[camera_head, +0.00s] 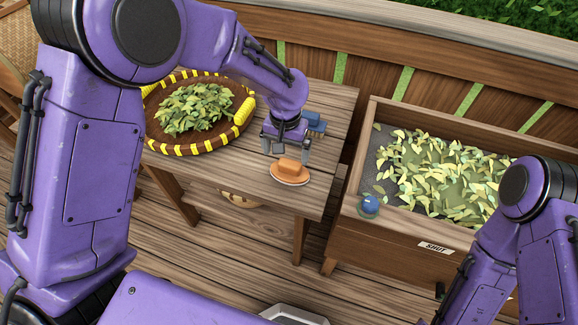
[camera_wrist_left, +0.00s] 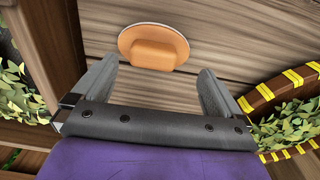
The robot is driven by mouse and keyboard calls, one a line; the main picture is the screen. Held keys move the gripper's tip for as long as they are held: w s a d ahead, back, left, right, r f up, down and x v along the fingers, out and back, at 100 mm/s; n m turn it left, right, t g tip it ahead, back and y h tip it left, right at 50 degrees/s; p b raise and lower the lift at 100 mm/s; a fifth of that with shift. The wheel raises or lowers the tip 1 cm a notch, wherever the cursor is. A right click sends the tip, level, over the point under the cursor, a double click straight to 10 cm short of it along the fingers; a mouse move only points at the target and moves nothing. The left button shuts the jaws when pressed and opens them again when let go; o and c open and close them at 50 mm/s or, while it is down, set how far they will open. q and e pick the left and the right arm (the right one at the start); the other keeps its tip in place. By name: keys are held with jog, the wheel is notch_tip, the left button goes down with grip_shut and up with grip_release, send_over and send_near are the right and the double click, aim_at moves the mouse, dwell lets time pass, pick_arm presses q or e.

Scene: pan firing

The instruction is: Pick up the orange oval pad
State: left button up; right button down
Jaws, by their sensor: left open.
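The orange oval pad (camera_head: 290,177) lies on the wooden table near its front edge: a flat pale-orange oval with a raised orange block on top. It also shows in the left wrist view (camera_wrist_left: 153,47), just beyond the fingertips. My left gripper (camera_head: 287,150) is open and empty, its fingers pointing down above and slightly behind the pad. In the left wrist view (camera_wrist_left: 156,78) the two fingers are apart with bare table between them. The pad appears apart from both fingers. My right arm enters at the lower right, but its gripper is out of view.
A round yellow-and-brown basket of leaves (camera_head: 152,128) stands left on the table (camera_head: 225,168). A blue block-topped object (camera_head: 313,121) sits behind my left gripper. A wooden bin of leaves (camera_head: 365,150) stands right, with a blue knob-like item (camera_head: 369,205) at its front-left corner.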

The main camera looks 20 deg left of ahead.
aim_at(290, 162)
pick_arm(q)
jog(key=f, duration=0.3)
jog(key=d+f+p, duration=0.1)
jog(key=f, duration=0.1)
jog(key=shift+w+f, duration=0.15)
jog(key=shift+w, duration=0.2)
jog(key=shift+a+f, duration=0.1)
jog(key=shift+f, duration=0.35)
jog(key=c, duration=1.5)
jog(key=shift+r, duration=0.15)
jog(key=shift+r, duration=0.35)
jog(key=s+d+r, duration=0.3)
jog(key=r, duration=0.1)
jog(key=s+d+r+b, duration=0.1)
jog(key=s+d+r, duration=0.2)
jog(key=r, duration=0.1)
jog(key=s+d+r+b, duration=0.1)
jog(key=s+d+r, duration=0.3)
jog(key=shift+d, duration=0.1)
